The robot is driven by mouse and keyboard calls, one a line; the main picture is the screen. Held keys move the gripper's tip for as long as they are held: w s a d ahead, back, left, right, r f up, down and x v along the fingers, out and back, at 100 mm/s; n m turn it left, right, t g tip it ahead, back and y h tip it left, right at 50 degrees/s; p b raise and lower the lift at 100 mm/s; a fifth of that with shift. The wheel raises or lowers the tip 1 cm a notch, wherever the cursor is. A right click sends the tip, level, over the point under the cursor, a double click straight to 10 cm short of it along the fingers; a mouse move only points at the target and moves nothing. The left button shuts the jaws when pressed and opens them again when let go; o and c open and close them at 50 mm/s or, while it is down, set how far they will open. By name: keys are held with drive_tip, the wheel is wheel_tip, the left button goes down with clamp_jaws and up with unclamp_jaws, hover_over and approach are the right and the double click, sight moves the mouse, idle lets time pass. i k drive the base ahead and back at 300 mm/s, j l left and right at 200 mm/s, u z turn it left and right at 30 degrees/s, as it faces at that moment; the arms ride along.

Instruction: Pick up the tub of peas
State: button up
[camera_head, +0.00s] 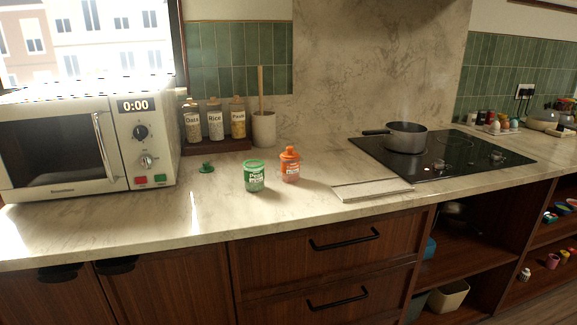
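The tub of peas (254,182) is a small green and clear tub with a printed label. It stands upright on the marble counter, near the middle of the head view, and its top looks open. A small green lid with a knob (207,168) lies on the counter to its left. An orange tub with an orange lid (290,168) stands just to its right and slightly behind, with a small gap. My gripper is not in this view.
A microwave (60,145) fills the left counter. Labelled jars (215,122) and a utensil pot (264,128) stand behind. A board (371,188) lies to the right, before a hob with a saucepan (407,138). The counter (225,215) in front of the tub is clear.

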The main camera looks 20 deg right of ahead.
sight(254, 169)
drive_tip(key=i, duration=0.25)
drive_tip(key=i+z, duration=0.5)
drive_tip(key=z, duration=0.15)
drive_tip(key=j+z, duration=0.15)
drive_tip(key=z, duration=0.2)
drive_tip(key=j+z, duration=0.3)
drive_tip(key=i+j+z, duration=0.1)
drive_tip(key=z, duration=0.25)
drive_tip(key=j, duration=0.15)
